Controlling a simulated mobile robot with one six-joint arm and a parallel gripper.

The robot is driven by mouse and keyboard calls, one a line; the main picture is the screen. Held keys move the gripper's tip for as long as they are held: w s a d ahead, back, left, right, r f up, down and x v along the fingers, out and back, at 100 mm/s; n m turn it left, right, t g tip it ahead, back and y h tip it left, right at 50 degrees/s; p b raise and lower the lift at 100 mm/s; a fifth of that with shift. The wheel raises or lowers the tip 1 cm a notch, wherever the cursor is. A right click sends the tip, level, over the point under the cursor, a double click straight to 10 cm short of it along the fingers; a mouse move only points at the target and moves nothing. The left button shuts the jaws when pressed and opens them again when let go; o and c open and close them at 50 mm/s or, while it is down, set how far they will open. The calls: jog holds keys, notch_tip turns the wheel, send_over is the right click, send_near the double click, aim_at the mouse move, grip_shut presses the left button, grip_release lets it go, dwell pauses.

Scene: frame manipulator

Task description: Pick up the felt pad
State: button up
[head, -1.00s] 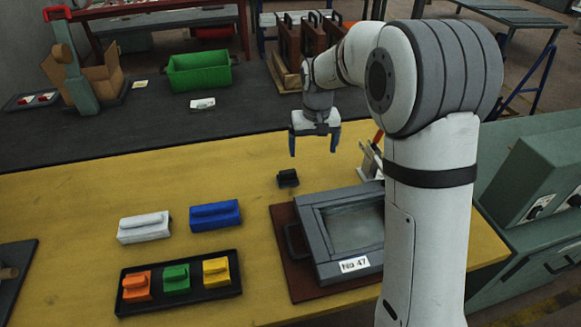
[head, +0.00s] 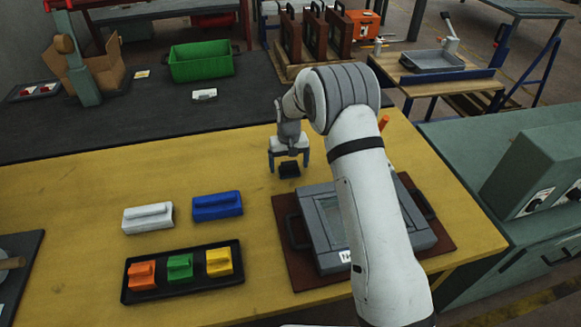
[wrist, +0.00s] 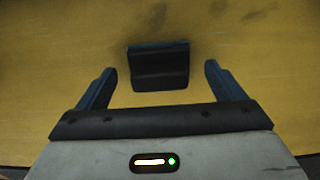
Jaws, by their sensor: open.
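The felt pad appears to be the small dark block (head: 289,170) on the yellow table, left of and behind the grey frame. In the wrist view the dark block (wrist: 158,68) lies just ahead, with a raised ridge on it. My gripper (head: 289,158) is above the block, pointing down. In the wrist view my gripper (wrist: 158,80) is open, with its blue fingers on either side of the block and a gap to each. Nothing is between the fingers in their grasp.
The grey frame (head: 425,238) lies on a brown board right of the block, partly hidden by my arm. White (head: 147,218) and blue (head: 217,206) blocks lie to the left. A black tray (head: 180,295) holds orange, green and yellow blocks. The yellow table around the dark block is mostly clear.

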aim_at(289, 162)
jog(key=shift+f, duration=0.45)
jog(key=c, duration=1.2)
jog(key=shift+o, duration=0.2)
notch_tip(289, 162, up, 10)
jog(key=shift+r+b, duration=0.1)
jog(key=shift+b, duration=0.6)
